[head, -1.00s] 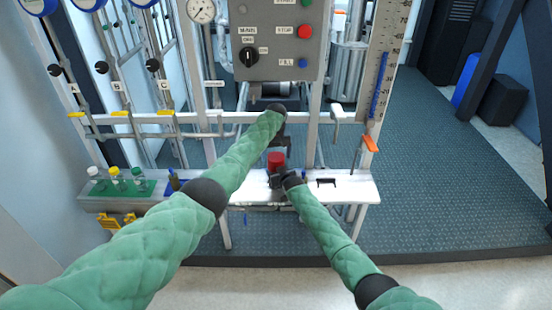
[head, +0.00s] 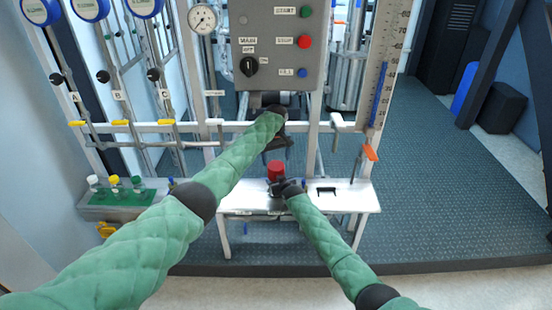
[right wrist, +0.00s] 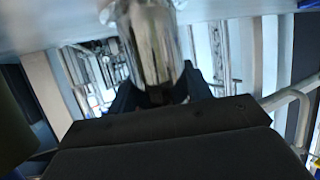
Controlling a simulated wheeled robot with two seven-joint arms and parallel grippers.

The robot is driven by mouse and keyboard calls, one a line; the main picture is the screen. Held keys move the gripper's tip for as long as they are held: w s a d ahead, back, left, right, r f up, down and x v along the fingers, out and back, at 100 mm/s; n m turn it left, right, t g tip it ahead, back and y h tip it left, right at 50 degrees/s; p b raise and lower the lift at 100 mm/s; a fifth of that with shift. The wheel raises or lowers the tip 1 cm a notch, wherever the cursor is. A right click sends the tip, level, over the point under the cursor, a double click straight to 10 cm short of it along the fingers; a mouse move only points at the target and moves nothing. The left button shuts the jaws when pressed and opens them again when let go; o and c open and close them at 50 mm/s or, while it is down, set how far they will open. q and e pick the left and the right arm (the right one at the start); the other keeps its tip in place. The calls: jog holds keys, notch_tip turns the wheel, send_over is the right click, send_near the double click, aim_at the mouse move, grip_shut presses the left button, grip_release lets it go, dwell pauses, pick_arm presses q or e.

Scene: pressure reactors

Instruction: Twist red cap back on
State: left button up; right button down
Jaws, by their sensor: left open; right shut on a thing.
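The red cap (head: 275,169) stands upright at the white bench, directly above my right gripper. My right gripper (head: 279,187) is shut on a shiny silver cylinder (right wrist: 154,42), which shows between its fingers in the right wrist view. In the head view the cylinder is mostly hidden by the gripper and cap. The cap appears to sit on top of it; I cannot tell how tightly. My left gripper (head: 277,146) is open just above and behind the cap in the picture, apart from it and empty.
A green tray (head: 125,197) with several capped bottles is at left. The control panel (head: 275,45) hangs above my left arm. A white rail (head: 190,128) crosses behind.

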aim_at(276, 166)
pick_arm(q)
jog(key=shift+f, duration=4)
jog(key=c, duration=1)
jog(key=shift+o, duration=0.2)
jog(key=shift+m, duration=1.7)
jog(key=o, duration=1.1)
jog(key=shift+r, duration=0.1)
jog(key=shift+r, duration=2.15)
